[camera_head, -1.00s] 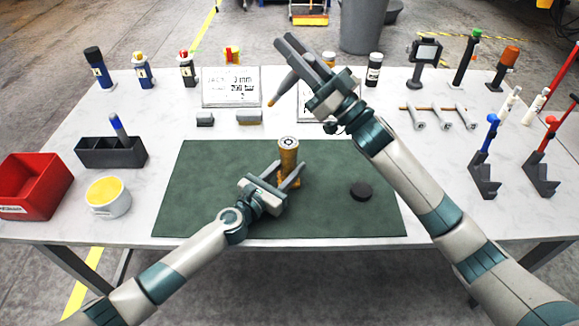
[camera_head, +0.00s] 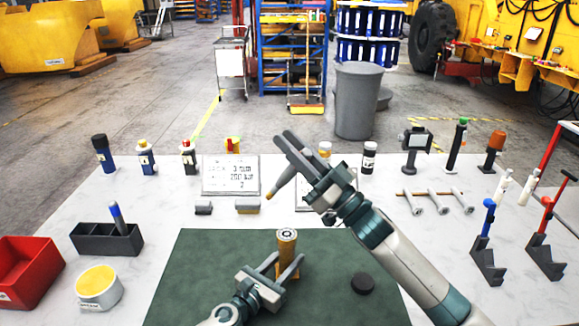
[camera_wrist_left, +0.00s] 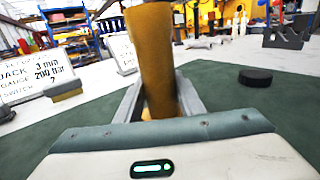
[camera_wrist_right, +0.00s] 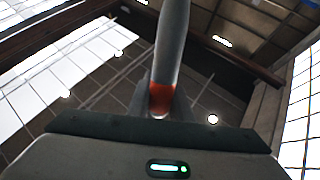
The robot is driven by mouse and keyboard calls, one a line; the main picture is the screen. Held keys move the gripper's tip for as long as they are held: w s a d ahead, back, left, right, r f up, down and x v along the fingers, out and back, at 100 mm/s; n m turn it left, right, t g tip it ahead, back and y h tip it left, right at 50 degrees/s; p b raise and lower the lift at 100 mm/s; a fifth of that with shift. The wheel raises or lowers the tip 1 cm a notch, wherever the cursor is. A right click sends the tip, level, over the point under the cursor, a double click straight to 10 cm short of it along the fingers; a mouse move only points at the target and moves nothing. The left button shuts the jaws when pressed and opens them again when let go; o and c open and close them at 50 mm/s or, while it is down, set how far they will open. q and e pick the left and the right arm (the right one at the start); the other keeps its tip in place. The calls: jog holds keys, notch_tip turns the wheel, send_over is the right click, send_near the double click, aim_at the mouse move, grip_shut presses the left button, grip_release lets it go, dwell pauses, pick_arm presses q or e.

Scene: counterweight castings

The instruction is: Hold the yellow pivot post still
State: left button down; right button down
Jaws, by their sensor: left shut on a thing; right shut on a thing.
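The yellow pivot post (camera_head: 287,240) stands upright on the green mat (camera_head: 205,275), with a pale round top. It fills the middle of the left wrist view (camera_wrist_left: 155,60). My left gripper (camera_head: 288,262) is shut on the post from the near side, one finger on each side. My right gripper (camera_head: 284,141) is raised above the table behind the post, shut on a grey tool (camera_head: 283,182) with an orange tip pointing down and left. That tool's grey shaft and red-orange band show in the right wrist view (camera_wrist_right: 170,50).
A black puck (camera_head: 363,283) lies on the mat, right of the post. A red bin (camera_head: 28,270), dark holder (camera_head: 105,240) and yellow-topped tub (camera_head: 98,287) stand left; tool stands (camera_head: 487,260) stand right.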

jog(key=d+r+m, duration=0.1)
jog(key=w+d+r+m, duration=0.1)
jog(key=r+m, duration=0.1)
jog(key=shift+w+h, duration=0.15)
jog(key=shift+h, duration=0.25)
jog(key=shift+f, duration=2.45)
jog(key=shift+r, duration=0.2)
